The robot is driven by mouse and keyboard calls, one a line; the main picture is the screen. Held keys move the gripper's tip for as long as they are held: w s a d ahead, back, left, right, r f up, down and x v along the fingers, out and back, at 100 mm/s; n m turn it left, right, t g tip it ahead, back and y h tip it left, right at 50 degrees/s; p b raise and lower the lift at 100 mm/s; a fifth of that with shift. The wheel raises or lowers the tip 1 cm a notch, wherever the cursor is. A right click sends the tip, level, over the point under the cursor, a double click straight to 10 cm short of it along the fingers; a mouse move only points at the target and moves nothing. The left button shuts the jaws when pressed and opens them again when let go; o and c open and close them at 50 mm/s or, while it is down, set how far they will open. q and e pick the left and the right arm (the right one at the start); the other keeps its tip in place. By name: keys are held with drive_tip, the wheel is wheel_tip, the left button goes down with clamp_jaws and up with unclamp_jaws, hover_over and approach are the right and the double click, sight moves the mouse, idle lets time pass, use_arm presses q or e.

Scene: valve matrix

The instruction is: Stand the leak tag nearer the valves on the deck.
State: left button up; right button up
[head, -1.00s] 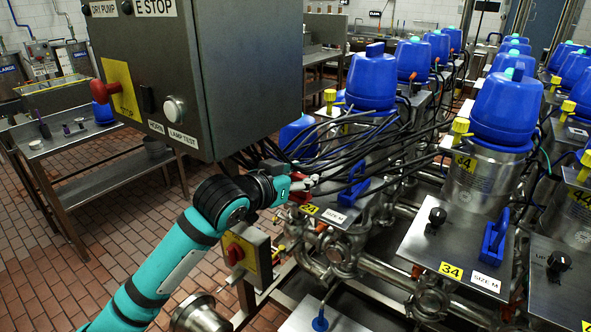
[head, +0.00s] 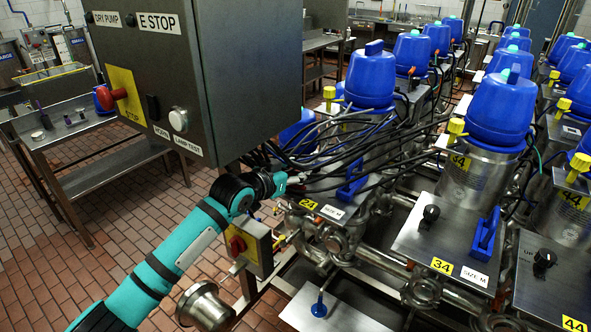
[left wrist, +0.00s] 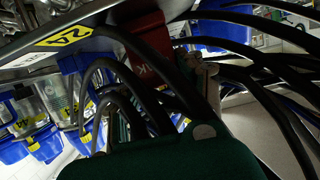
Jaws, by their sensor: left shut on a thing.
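My left gripper (head: 294,181) is below the grey control box, at the black cables beside the deck marked 24 (head: 326,205). It is shut on the red leak tag (left wrist: 148,45), which shows in the left wrist view with part of its lettering. Cables cross in front of the tag there, and its lower end is hidden. In the head view the tag is hidden or too small to tell. The blue-topped valves (head: 371,76) stand in rows to the right. My right gripper is not in view.
The control box (head: 235,75) hangs close above my left arm. Many black cables (head: 335,155) run between it and the valves. A yellow box with a red knob (head: 238,245) is just below my wrist. A steel table (head: 60,135) stands at the left.

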use_arm(q)
drive_tip(key=shift+f, duration=0.15)
drive_tip(key=o, duration=0.9)
drive_tip(key=shift+r, duration=0.25)
drive_tip(key=shift+s+a, duration=0.1)
drive_tip(key=shift+s, duration=0.05)
drive_tip(key=shift+b+v, duration=1.6)
drive_tip(key=shift+v, duration=4.2)
